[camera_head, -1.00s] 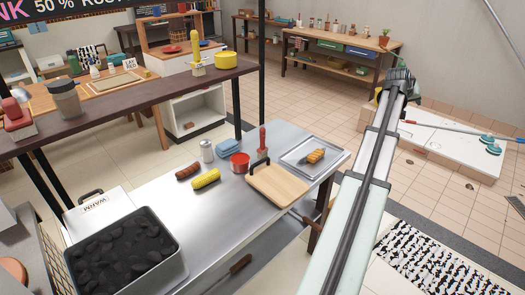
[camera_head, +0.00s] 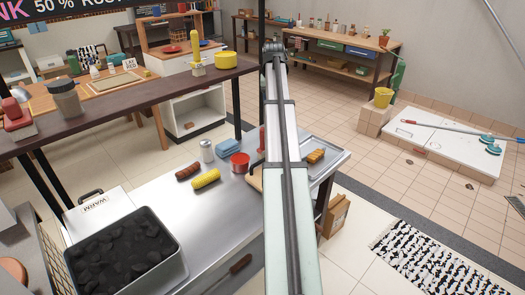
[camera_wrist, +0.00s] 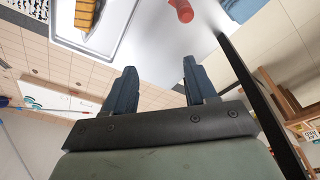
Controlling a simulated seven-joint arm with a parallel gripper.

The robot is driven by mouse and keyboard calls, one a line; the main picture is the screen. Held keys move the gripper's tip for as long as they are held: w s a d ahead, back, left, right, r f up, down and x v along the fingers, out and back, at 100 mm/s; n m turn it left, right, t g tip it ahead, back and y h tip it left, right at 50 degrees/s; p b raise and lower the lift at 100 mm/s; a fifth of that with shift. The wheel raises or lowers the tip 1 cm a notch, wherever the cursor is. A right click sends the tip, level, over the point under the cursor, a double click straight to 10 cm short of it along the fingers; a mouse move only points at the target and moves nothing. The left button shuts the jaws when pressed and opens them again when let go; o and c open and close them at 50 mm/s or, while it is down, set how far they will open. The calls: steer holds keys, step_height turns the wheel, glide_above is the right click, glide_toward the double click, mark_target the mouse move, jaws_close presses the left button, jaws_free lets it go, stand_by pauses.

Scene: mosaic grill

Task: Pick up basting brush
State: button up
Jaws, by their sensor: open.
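No basting brush can be told apart for certain. A slim red upright item (camera_head: 262,139) stands at the back of the steel table, partly behind my arm; I cannot tell if it is the brush or a bottle. A red object, probably the same one, shows at the top of the wrist view (camera_wrist: 181,9). A brown handle (camera_head: 238,265) shows at the table's front side; what it belongs to is unclear. My gripper (camera_wrist: 158,68) is open with nothing between its two dark fingers, apart from the red object. My arm hides the gripper in the head view.
The steel table (camera_head: 212,222) holds a red pot (camera_head: 239,163), corn (camera_head: 206,179), a sausage (camera_head: 188,172), a shaker (camera_head: 207,150) and blue cloth (camera_head: 227,146). A tray (camera_head: 334,160) with grilled food (camera_head: 316,155) lies right. A raised dark counter (camera_head: 130,92) runs behind.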

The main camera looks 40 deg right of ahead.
steer(key=y, duration=0.1)
glide_above(262, 128)
steer(key=f, duration=0.9)
steer(key=shift+w+f, duration=0.2)
steer(key=shift+w, duration=0.05)
steer(key=shift+s+d+f, duration=0.1)
steer(key=shift+s+f, duration=0.05)
steer(key=shift+f, duration=1.15)
steer(key=shift+s+d+f, duration=0.1)
steer(key=shift+f, duration=1.2)
steer(key=shift+c, duration=0.4)
jaws_close()
